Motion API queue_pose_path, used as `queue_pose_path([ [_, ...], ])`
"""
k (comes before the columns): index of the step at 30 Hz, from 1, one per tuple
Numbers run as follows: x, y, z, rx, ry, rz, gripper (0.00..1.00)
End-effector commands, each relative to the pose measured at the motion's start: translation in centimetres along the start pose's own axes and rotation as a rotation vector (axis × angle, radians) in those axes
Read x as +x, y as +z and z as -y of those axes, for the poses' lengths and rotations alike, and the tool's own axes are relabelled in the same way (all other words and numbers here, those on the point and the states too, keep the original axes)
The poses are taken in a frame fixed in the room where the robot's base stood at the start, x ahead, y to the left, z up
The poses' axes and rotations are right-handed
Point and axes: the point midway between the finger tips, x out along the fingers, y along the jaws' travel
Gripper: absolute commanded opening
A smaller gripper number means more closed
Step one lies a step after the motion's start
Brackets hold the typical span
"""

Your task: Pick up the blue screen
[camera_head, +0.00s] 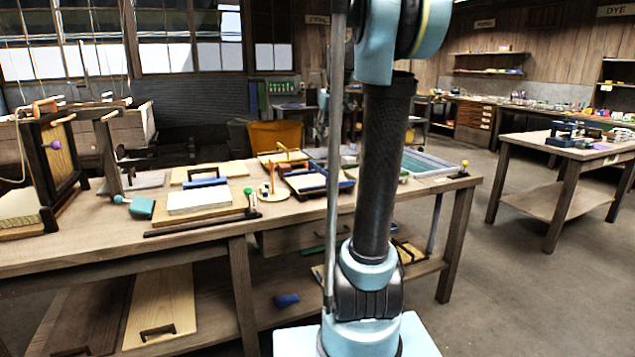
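A flat light-blue framed panel (428,164) with a greenish, mesh-like face lies at the right end of the long wooden table (222,228). It looks like the blue screen, and my arm covers part of its left side. A dark-blue framed tray (346,186) holding pale pieces lies left of it, also partly behind my arm. I cannot tell for certain which of the two is the screen. My arm stands upright in front of the table, and my gripper is out of the picture.
A white block (198,199) with a blue bar behind it, a wooden upright frame (62,160) and a teal block (142,207) crowd the left of the table. Another table (524,150) stands right, with clear floor (484,245) between.

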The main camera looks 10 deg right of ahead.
Motion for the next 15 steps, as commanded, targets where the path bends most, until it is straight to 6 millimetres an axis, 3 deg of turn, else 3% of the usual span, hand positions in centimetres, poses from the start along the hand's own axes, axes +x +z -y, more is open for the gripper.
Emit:
queue_pose_path([
  [15, 8.2, -0.1, 0.0, -0.001, 0.0, 0.0, 0.33],
])
